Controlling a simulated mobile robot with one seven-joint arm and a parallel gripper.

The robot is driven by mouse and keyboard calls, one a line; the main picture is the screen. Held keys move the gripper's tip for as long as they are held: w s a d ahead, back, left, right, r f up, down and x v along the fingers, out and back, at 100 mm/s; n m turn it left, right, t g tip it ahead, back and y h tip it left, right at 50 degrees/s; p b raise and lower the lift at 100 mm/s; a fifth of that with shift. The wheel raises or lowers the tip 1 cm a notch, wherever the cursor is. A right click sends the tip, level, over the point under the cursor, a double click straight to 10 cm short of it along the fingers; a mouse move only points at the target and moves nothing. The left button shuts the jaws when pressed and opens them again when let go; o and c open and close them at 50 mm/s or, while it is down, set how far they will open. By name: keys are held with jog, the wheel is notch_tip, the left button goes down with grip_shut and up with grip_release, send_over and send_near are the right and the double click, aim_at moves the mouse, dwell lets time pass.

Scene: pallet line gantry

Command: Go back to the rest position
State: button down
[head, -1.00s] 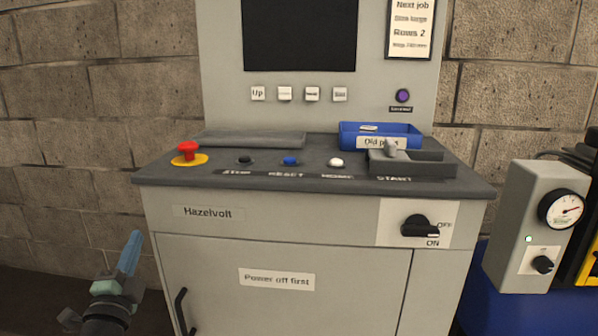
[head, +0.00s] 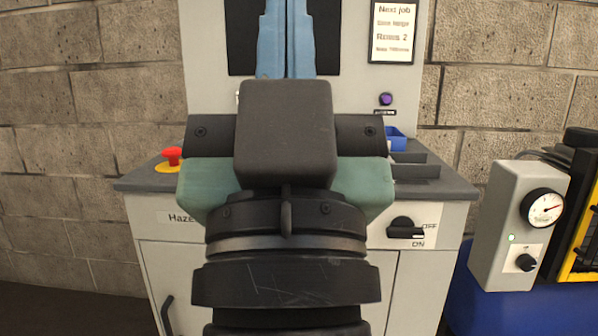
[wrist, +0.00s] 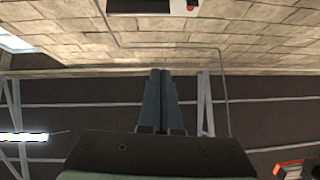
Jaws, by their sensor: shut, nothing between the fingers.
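My gripper (head: 287,38) is raised in the middle of the head view, its blue fingers pointing up in front of the console's dark screen. The fingers are together with nothing between them. In the wrist view my gripper (wrist: 161,84) points toward the upper wall and ceiling beams, and its fingers touch no object. My wrist and arm hide the middle of the console (head: 455,187), including most of its buttons and labels.
A red emergency knob (head: 172,154) shows at the console's left. A blue tray (head: 397,138) and the black rotary switch (head: 404,228) are at its right. A grey gauge box (head: 500,215) stands further right. A block wall (head: 60,120) is behind.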

notch_tip(320, 180, up, 34)
jog(key=s+h+p, duration=0.1)
jog(key=p, duration=3.3)
jog(key=shift+s+d+r, duration=0.15)
jog(key=shift+d+r, duration=0.1)
jog(key=shift+d, duration=0.1)
jog(key=shift+f, duration=0.15)
